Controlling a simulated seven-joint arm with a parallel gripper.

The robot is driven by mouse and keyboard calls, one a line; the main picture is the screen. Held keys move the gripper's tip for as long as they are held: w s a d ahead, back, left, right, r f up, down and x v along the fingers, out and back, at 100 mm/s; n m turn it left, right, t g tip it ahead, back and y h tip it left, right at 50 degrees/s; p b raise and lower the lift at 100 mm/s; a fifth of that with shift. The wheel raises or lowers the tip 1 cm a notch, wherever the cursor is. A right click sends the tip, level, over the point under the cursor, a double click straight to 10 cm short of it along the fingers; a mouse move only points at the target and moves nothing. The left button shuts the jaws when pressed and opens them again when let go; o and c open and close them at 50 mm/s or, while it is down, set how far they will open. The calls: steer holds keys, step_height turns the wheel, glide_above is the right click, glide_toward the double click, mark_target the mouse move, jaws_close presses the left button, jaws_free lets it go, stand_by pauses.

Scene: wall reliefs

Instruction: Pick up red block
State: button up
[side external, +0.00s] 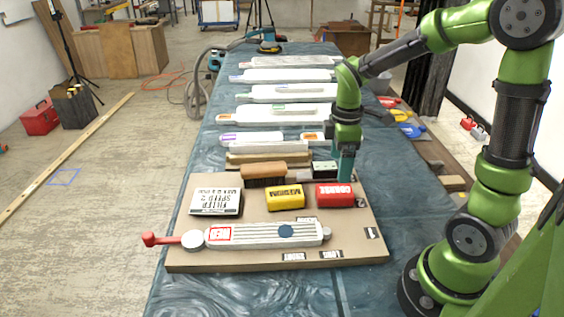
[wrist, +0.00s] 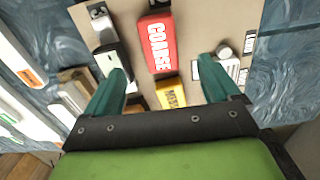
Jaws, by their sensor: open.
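The red block (side external: 335,195), lettered "COARSE", lies on the brown board (side external: 190,256) to the right of a yellow block (side external: 285,197). In the wrist view the red block (wrist: 157,45) lies ahead, between the lines of the two teal fingers. My gripper (wrist: 161,67) is open, with nothing seen held between the fingers. The exact height of the fingertips above the board is unclear.
A white "FILLER SPEED 2" box (side external: 215,202) and a brown brush-like block (side external: 264,174) share the board. A long white tool (side external: 265,233) with a red handle lies at its front. Several white strips (side external: 285,92) lie farther back on the blue-green table (side external: 210,295).

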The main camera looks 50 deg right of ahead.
mark_target(335, 190)
step_height(335, 190, down, 10)
steer(key=shift+w+a+r, duration=0.1)
steer(key=shift+w, duration=0.05)
steer(key=c, duration=1.1)
steer(key=shift+r, duration=5.05)
